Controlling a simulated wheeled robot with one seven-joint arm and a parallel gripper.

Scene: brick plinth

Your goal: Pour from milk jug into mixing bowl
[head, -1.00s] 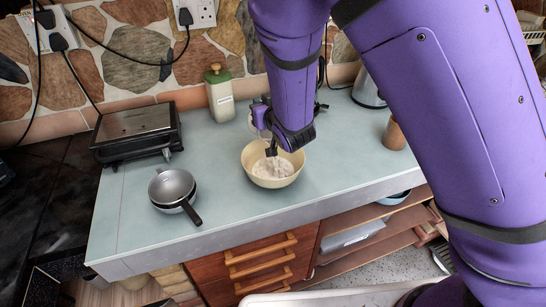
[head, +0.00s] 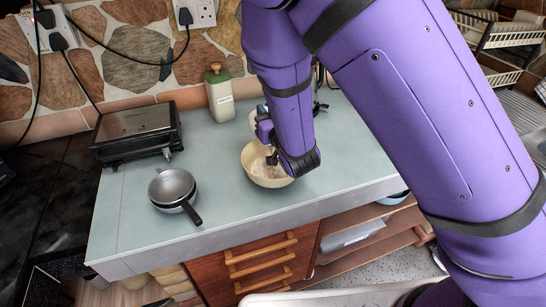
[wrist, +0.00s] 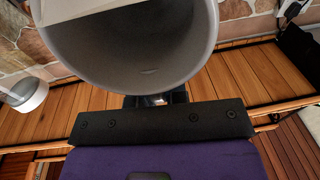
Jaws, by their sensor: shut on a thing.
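The cream mixing bowl (head: 268,182) stands on the counter, and pale contents show at its left inside. My gripper (head: 270,156) is at the bowl's back, and my wrist hides much of the bowl's right side. In the wrist view a pale grey, wide-mouthed vessel, which I take for the milk jug (wrist: 150,75), fills the top in front of my gripper (wrist: 155,99). My gripper is shut on it; the fingertips are mostly hidden. In the head view only a pale bit of it (head: 253,120) shows beside my wrist. I cannot see any liquid flowing.
Stacked grey pans (head: 172,188) stand left of the bowl, handle toward the counter's front. A black grill (head: 136,135) is at the back left. A green-topped container (head: 219,95) stands behind the bowl. The counter's front left is clear.

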